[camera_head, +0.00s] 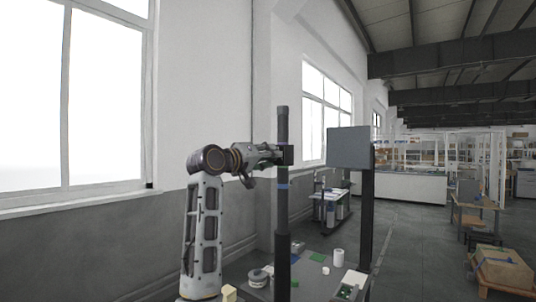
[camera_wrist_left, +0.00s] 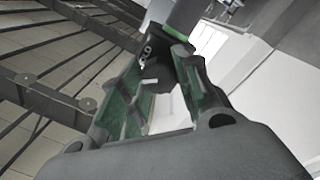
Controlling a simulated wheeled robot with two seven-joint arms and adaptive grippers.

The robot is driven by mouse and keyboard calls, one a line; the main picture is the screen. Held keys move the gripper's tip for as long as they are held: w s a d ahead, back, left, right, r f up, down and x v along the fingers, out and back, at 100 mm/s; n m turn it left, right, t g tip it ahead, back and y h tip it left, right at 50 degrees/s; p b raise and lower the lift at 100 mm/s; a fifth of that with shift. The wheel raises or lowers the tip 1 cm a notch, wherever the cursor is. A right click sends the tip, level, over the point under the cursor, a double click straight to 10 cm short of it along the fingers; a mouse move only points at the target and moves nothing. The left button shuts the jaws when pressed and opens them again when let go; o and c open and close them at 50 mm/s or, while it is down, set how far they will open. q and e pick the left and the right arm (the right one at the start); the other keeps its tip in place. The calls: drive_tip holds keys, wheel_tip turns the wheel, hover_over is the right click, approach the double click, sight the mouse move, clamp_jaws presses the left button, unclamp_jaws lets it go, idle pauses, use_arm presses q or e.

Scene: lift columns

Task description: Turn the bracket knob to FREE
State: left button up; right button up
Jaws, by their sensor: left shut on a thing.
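A dark lift column (camera_head: 282,215) stands upright near the middle of the head view, with a blue band partway up. A small black bracket (camera_head: 288,155) sits on it. My left gripper (camera_head: 272,160) reaches the bracket from the left, its fingers at the column. In the left wrist view the green-padded fingers of my left gripper (camera_wrist_left: 166,72) close on a dark part at the bracket (camera_wrist_left: 163,52), which carries small white marks. The knob is mostly hidden between the fingers, and its setting cannot be read. My right gripper is not in view.
A second dark column (camera_head: 367,220) carries a grey panel (camera_head: 349,147) to the right. The dark table (camera_head: 312,285) below holds a white cylinder (camera_head: 338,257), a round container (camera_head: 258,277) and green pieces. A wall with windows is on the left.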

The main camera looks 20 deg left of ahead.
use_arm(q)
drive_tip(key=shift+n+t+y+p, duration=0.35)
drive_tip(key=shift+n+p, duration=2.95)
drive_tip(key=shift+n, duration=2.5)
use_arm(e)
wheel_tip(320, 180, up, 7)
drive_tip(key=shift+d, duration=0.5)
use_arm(q)
drive_tip(key=o, duration=1.1)
drive_tip(key=shift+c, duration=0.2)
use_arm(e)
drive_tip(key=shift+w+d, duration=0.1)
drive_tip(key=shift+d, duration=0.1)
use_arm(q)
drive_tip(key=shift+s, duration=0.15)
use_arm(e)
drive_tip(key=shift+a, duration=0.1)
